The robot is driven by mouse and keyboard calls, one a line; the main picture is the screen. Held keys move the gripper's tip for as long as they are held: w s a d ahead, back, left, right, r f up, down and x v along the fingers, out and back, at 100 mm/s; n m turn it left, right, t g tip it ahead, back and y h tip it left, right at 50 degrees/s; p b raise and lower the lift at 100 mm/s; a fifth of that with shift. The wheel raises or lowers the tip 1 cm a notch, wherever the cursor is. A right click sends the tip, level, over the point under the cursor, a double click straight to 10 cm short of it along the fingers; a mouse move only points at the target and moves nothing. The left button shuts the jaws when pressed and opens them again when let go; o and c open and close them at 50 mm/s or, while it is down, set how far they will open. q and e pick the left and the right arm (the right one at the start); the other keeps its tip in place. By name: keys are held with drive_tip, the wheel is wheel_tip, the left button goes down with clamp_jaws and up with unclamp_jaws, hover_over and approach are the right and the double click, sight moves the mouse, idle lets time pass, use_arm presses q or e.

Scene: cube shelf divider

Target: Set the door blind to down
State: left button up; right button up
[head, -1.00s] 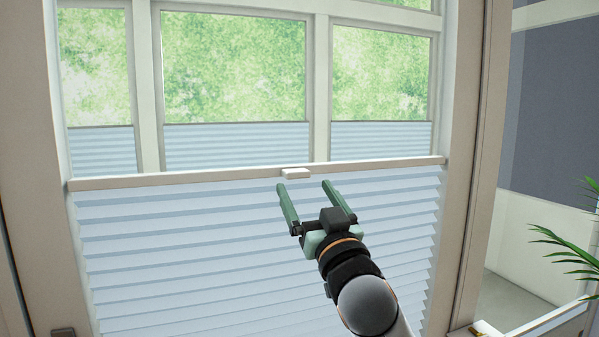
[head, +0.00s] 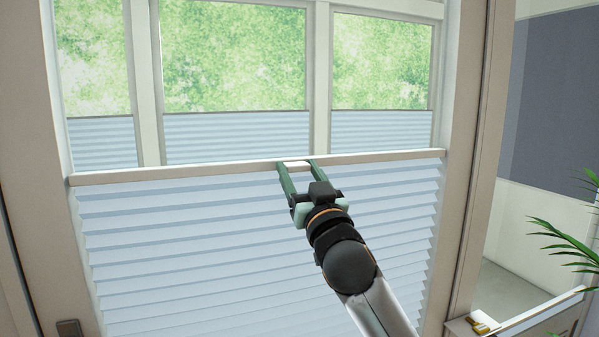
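The door blind (head: 180,235) is a pale blue pleated blind that covers the lower part of the door. Its white top rail (head: 180,174) runs across the door below the open glass. A small white handle (head: 296,165) sits at the middle of the rail. My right gripper (head: 295,164) reaches up to the rail, with its two green fingers on either side of the handle. The fingers are apart; whether they touch the handle I cannot tell. My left gripper is not in view.
Windows with similar pale blinds (head: 235,138) show through the glass above the rail. A green plant (head: 570,245) stands at the right, above a white ledge (head: 540,315). A dark door latch (head: 69,328) is at the lower left.

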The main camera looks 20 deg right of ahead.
clamp_jaws()
idle(0.4)
drive_tip(key=shift+f, duration=0.1)
